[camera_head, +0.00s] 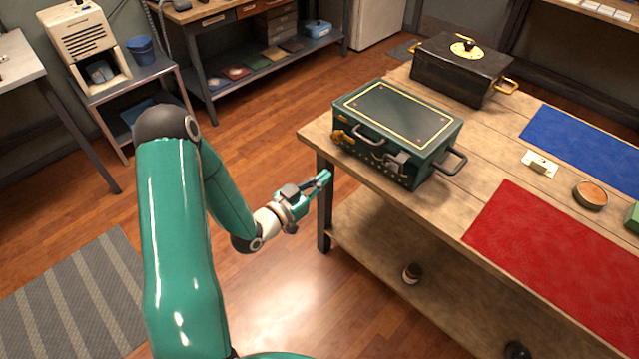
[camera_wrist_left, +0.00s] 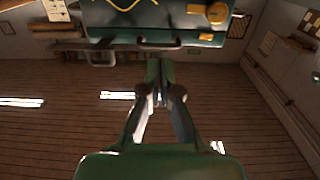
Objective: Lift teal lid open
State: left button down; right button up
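A dark teal case (camera_head: 397,128) stands near the left corner of the wooden table. Its flat teal lid (camera_head: 390,112) is down and has a gold border line. Latches and brass fittings sit on its front, and a dark handle (camera_head: 448,166) sticks out at its right end. My left gripper (camera_head: 325,180) is left of and below the case, apart from it, beyond the table edge. It is empty, with its fingers together. In the left wrist view the fingertips (camera_wrist_left: 160,62) point up towards the case front (camera_wrist_left: 150,22). My right gripper is in neither view.
A black box (camera_head: 465,68) with gold handles stands behind the case. A red mat (camera_head: 560,265) and a blue mat (camera_head: 590,145) lie to the right on the table. The table's left edge and leg (camera_head: 325,205) are close to my left gripper.

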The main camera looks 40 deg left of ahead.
pick_arm(q)
jog(key=w+p, duration=0.2)
jog(key=w, duration=0.7)
jog(key=shift+w+d+p, duration=0.15)
jog(key=shift+d+p, duration=0.15)
jog(key=shift+d, duration=0.1)
jog(key=shift+w+f, duration=0.1)
jog(key=shift+w, duration=0.15)
dwell(1.1)
jog(key=shift+w+d+b, duration=0.15)
jog(key=shift+w+b, duration=0.85)
jog(key=shift+w, duration=0.65)
jog(key=shift+w+d+b, duration=0.15)
jog(key=shift+w+b, duration=0.85)
jog(key=shift+w, duration=0.6)
jog(key=shift+s, duration=0.1)
jog(key=shift+s+b, duration=0.1)
jog(key=shift+b, duration=0.3)
jog(key=shift+s, duration=0.15)
